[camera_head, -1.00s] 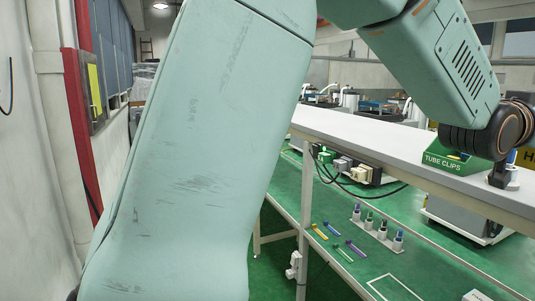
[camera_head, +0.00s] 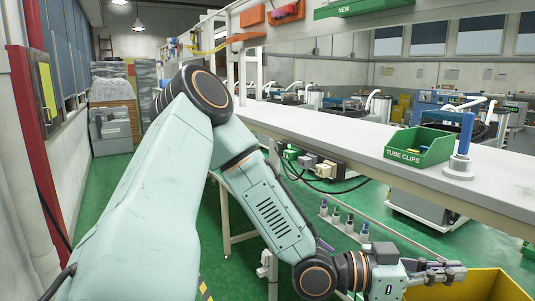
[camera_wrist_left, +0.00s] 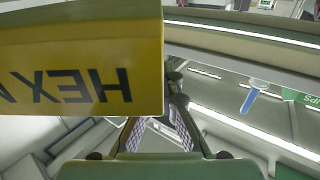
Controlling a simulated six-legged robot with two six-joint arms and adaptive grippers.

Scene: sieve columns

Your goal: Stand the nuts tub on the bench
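The nuts tub (camera_head: 490,285) is yellow and shows at the bottom right of the head view, cut off by the frame edge. In the left wrist view the tub (camera_wrist_left: 75,60) is large and close, its black "HEX N" lettering upside down. My left gripper (camera_head: 445,272) is at the tub's rim and appears shut on its wall. In the wrist view its fingers (camera_wrist_left: 165,125) reach up to the tub, which hides part of them. The bench (camera_head: 345,142) has a long white top, above and behind the tub in the head view. My right gripper is not in view.
A green "TUBE CLIPS" bin (camera_head: 420,150) and a metal holder with a blue tube (camera_head: 465,135) stand on the bench near its right part. The bench top left of the bin is clear.

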